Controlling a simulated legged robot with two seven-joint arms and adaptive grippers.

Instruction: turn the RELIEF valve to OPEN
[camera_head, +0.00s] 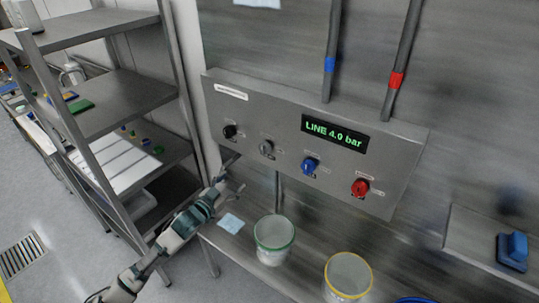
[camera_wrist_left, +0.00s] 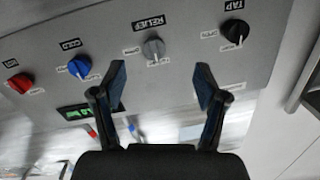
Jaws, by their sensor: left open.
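The RELIEF valve is the grey knob (camera_head: 266,148) on the sloped metal panel (camera_head: 225,111), second from the left in the head view. In the wrist view, which is upside down, the grey knob (camera_wrist_left: 153,48) sits beside its RELIEF label (camera_wrist_left: 150,23). My left gripper (camera_head: 236,173) is below and left of the knob, near the panel's lower edge. In the wrist view the left gripper (camera_wrist_left: 160,75) is open and empty, with the knob beyond the gap between its fingers, apart from them. My right gripper is not in view.
A black TAP knob (camera_head: 230,131) is left of the grey one; a blue knob (camera_head: 309,164) and a red knob (camera_head: 360,187) are right. The display (camera_head: 334,133) reads LINE 4.0 bar. Buckets (camera_head: 274,240) stand below the panel. A metal shelf rack (camera_head: 115,95) stands left.

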